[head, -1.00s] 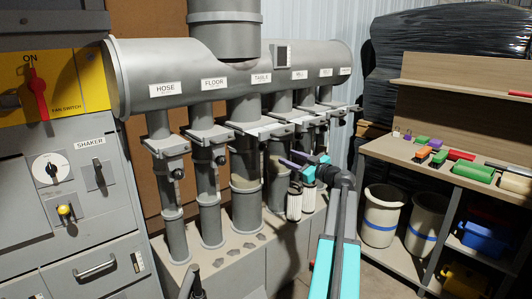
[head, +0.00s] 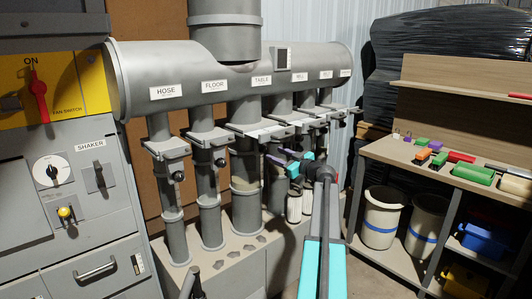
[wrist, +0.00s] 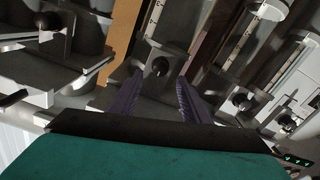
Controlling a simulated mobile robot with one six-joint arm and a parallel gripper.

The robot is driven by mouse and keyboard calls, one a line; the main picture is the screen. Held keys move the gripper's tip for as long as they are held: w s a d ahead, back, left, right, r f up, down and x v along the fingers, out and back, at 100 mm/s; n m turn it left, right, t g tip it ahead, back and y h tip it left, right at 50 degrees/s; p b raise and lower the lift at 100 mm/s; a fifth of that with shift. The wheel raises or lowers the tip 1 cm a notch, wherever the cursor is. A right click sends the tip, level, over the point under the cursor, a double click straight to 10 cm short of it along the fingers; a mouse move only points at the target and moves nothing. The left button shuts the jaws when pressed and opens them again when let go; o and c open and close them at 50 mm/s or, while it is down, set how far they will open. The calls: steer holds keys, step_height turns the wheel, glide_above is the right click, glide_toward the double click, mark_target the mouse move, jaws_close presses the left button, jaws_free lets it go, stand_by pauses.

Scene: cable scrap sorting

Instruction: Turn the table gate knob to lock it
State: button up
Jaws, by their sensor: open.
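The pipe labelled TABLE (head: 261,80) is third from the left on the grey duct, with its slide gate (head: 258,129) below. My gripper (head: 277,157) is beside this pipe, just under the gate's right side, with purple fingers pointing left. The table gate's knob is hidden or too small to make out in the head view. In the wrist view my gripper (wrist: 157,95) is open and empty. A dark round knob (wrist: 159,67) on a grey gate plate lies ahead between the fingertips, apparently apart from them; it looks like the table gate's knob.
The FLOOR gate's knob (head: 221,162) and HOSE gate's knob (head: 179,177) are to the left. A wooden bench (head: 430,170) stands right.

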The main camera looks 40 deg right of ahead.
mark_target(266, 151)
steer(key=shift+w+d, duration=0.15)
steer(key=shift+w, duration=1.45)
steer(key=shift+w+d, duration=0.1)
steer(key=shift+w, duration=1.45)
steer(key=c, duration=1)
steer(key=shift+a+f, duration=0.15)
steer(key=shift+a, duration=0.1)
steer(key=shift+c, duration=0.2)
steer(key=shift+d, duration=0.1)
